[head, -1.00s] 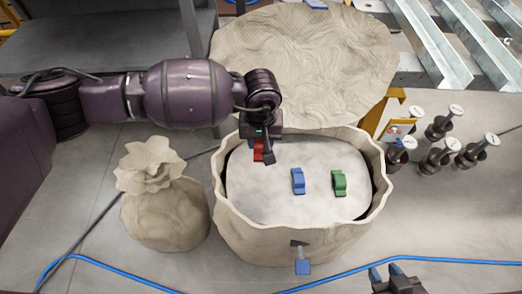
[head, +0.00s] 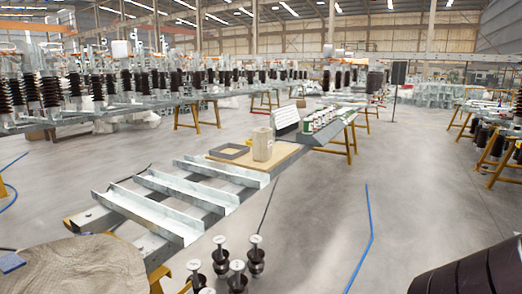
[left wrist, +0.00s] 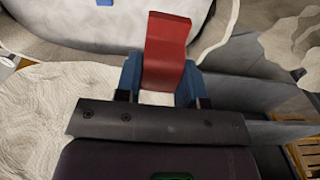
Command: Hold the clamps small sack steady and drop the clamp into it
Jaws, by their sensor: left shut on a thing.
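In the left wrist view my left gripper (left wrist: 160,88) is shut on a red clamp (left wrist: 168,45), held between its blue fingertips. The pale open sack (left wrist: 55,35) lies beyond the clamp at the top left, with a bit of a blue clamp (left wrist: 104,2) inside. Rumpled beige cloth (left wrist: 295,40) at the upper right looks like part of the small sack; its mouth cannot be made out.
A wide rumpled beige cloth (head: 85,268) lies at the head view's lower left, with a blue piece (head: 10,262) on it. Steel rails (head: 150,215) and several dark insulators (head: 238,275) stand close by. Open floor (head: 400,200) lies right.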

